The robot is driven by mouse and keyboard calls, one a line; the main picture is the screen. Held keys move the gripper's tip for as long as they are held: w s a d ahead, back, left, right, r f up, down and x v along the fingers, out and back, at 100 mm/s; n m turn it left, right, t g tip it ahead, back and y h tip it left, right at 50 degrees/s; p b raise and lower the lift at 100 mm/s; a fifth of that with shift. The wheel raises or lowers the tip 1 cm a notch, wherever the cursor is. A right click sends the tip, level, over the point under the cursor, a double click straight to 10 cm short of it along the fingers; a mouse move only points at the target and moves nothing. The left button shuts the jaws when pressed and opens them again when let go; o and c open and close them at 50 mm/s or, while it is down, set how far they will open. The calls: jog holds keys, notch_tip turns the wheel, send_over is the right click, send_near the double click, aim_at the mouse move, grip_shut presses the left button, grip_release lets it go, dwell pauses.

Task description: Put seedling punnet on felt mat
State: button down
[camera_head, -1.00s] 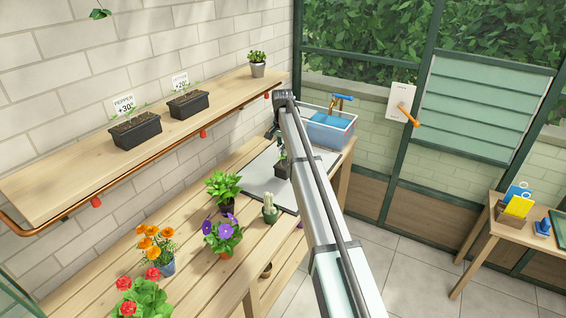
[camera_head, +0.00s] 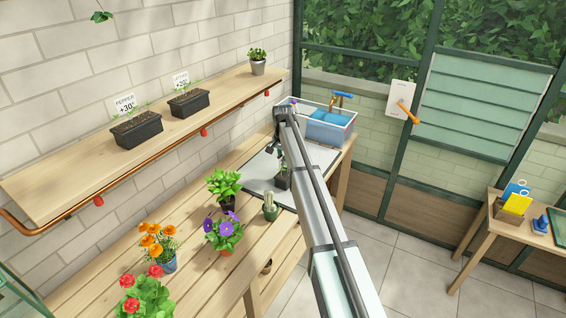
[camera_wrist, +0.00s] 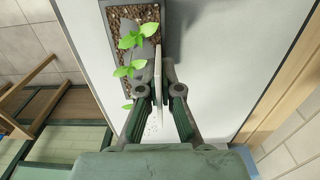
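The seedling punnet (camera_head: 284,182) is a small dark container with green sprouts. In the head view it shows at the grey mat (camera_head: 258,172), just left of my arm. In the wrist view the punnet (camera_wrist: 115,85) is a dark rectangle of brown gravel with bright leaves, above or on the pale mat (camera_wrist: 215,50). My gripper (camera_wrist: 160,72) has its fingers closed about a thin white card or plate at the punnet's long side, one finger over the gravel. My gripper is partly visible in the head view (camera_head: 274,150). Whether the punnet touches the mat is unclear.
Two black planters (camera_head: 137,131) (camera_head: 188,103) with labels stand on the wall shelf. A leafy pot (camera_head: 225,187), a cactus (camera_head: 270,207) and purple flowers (camera_head: 224,231) stand near the mat's front. A water basin (camera_head: 330,125) is behind it.

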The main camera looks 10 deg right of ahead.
jog(key=c, duration=1.3)
grip_release()
jog(key=shift+f, duration=0.1)
notch_tip(320, 180, up, 12)
jog(key=b, duration=0.2)
jog(key=shift+b, duration=0.3)
